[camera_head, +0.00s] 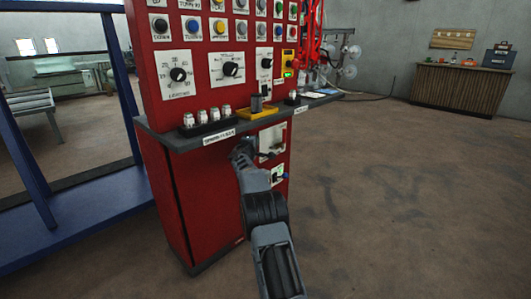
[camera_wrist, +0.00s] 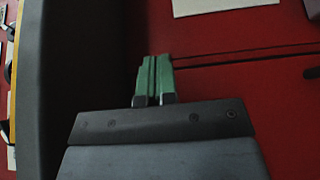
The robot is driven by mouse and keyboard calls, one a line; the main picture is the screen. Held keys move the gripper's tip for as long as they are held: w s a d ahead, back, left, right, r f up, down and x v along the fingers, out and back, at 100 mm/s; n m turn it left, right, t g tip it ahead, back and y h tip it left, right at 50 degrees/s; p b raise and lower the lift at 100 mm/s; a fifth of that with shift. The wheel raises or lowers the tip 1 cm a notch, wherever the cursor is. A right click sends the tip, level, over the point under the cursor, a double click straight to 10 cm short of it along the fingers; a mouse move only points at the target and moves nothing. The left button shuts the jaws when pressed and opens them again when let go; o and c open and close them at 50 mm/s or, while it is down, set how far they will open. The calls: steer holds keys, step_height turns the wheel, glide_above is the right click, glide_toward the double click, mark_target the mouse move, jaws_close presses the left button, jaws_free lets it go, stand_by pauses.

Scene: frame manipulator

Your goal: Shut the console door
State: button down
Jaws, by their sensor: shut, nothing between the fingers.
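The red console (camera_head: 215,90) stands left of centre in the head view. Below its grey shelf is a red lower front panel (camera_head: 207,195) that looks like the door, with a dark upright line along its left side. I cannot tell how far it stands open. My gripper (camera_head: 240,155) is just under the shelf, at the front of the console, its fingers partly hidden by the arm. In the wrist view my gripper's green fingers (camera_wrist: 154,80) are shut and empty, over a red panel (camera_wrist: 250,105) with a dark seam. I cannot tell whether they touch it.
The grey shelf (camera_head: 180,140) juts out above my gripper. It carries a yellow tray (camera_head: 261,115) and a rack of white items (camera_head: 208,118). A blue frame (camera_head: 70,225) stands to the left. The floor (camera_head: 400,190) at the right is clear, up to a wooden counter (camera_head: 458,87).

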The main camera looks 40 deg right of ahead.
steer(key=shift+s, duration=3.9)
steer(key=s+a+r+m+g+y+p, duration=0.1)
steer(key=s+a+r+m+g+p, duration=0.1)
steer(key=s+a+r+p, duration=0.4)
steer(key=s+a+r+m+g+y+p, duration=0.1)
steer(key=s+a+r+m+p, duration=0.15)
steer(key=r+p, duration=0.5)
steer(key=s+a+r+m+g+y+p, duration=0.1)
steer(key=s+a+r+m+g+p, duration=0.15)
steer(key=s+r+p, duration=0.45)
steer(key=s+a+r+g+y+p, duration=0.1)
steer(key=s+a+r+y+p, duration=0.4)
steer(key=s+a+p, duration=0.5)
steer(key=s+a+r+g+y+p, duration=0.1)
steer(key=s+a+r+y+p, duration=0.4)
steer(key=s+a+p, duration=0.5)
steer(key=a+r+p, duration=0.1)
steer(key=a+r, duration=0.1)
steer(key=a, duration=0.2)
steer(key=shift+s+r+m+y, duration=0.2)
steer(key=shift+r+m+y, duration=0.2)
steer(key=shift+a+g, duration=0.1)
steer(key=shift+g, duration=0.15)
